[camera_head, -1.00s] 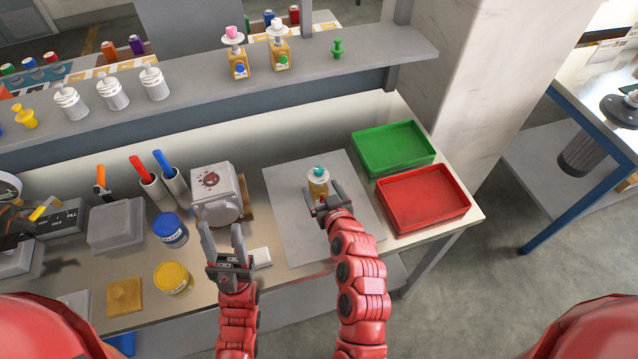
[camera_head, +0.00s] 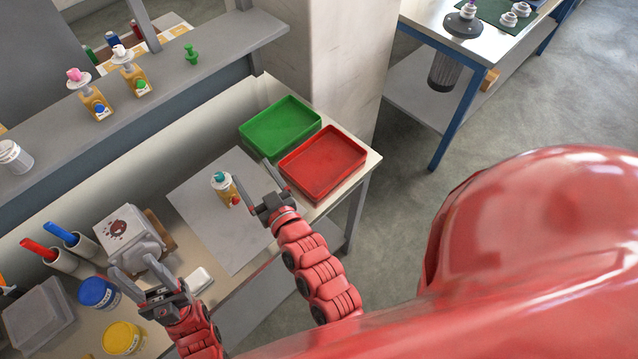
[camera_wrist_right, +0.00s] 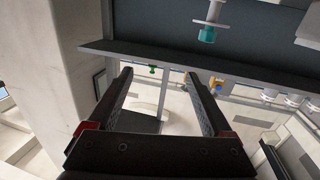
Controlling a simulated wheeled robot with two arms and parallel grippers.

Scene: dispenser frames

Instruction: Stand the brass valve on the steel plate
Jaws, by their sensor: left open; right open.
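The brass valve (camera_head: 229,193) with a teal knob and white collar stands upright on the grey steel plate (camera_head: 190,200) in the head view. My right gripper (camera_head: 250,171) is open just to the right of the valve, with the valve outside its fingers; its near finger partly overlaps the valve's side, and I cannot tell whether they touch. In the right wrist view the space between the open fingers (camera_wrist_right: 160,85) holds nothing. My left gripper (camera_head: 131,262) is open and empty in front of the white box-shaped device (camera_head: 125,235).
A green tray (camera_head: 279,128) and a red tray (camera_head: 322,163) lie right of the plate. A blue jar (camera_head: 99,293) and a yellow jar (camera_head: 122,338) stand at left. A shelf (camera_head: 150,105) runs behind. Much of the plate is bare.

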